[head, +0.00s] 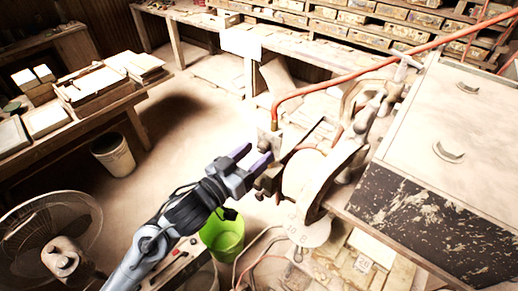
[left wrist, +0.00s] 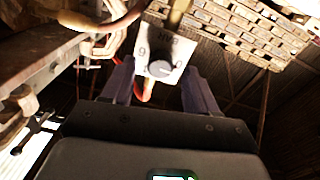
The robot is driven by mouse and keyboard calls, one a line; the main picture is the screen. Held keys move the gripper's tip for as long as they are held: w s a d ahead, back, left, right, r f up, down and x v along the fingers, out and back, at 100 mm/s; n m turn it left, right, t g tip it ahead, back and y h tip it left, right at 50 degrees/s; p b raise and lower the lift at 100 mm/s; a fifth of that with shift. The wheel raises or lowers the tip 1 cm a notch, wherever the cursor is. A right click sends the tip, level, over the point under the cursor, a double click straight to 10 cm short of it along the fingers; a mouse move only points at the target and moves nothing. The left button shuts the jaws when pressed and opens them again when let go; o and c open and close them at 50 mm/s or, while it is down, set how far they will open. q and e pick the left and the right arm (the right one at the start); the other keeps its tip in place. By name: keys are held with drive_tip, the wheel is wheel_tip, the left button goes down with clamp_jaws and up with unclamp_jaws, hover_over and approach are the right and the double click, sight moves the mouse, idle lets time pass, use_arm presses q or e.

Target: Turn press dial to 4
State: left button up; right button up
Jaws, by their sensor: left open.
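The press dial (left wrist: 160,68) is a small dark round knob on a pale square plate (left wrist: 146,52) with dark markings, in the left wrist view. My left gripper (head: 250,157) is open and empty beside the press (head: 350,155) in the head view. In the left wrist view its two fingers (left wrist: 159,88) stand left and right of the knob's line, with the knob between them in the picture. I cannot tell whether they touch it. My right gripper is not in view.
A red pipe (head: 340,78) runs over the press. A green bucket (head: 224,236) and a fan (head: 55,225) stand below and left of my left arm. A pale cabinet (head: 455,125) stands right of the press. Open floor (head: 190,110) lies behind the gripper.

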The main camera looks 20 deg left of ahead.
use_arm(q)
drive_tip(key=shift+x, duration=1.1)
drive_tip(key=c, duration=1)
drive_tip(key=shift+c, duration=0.2)
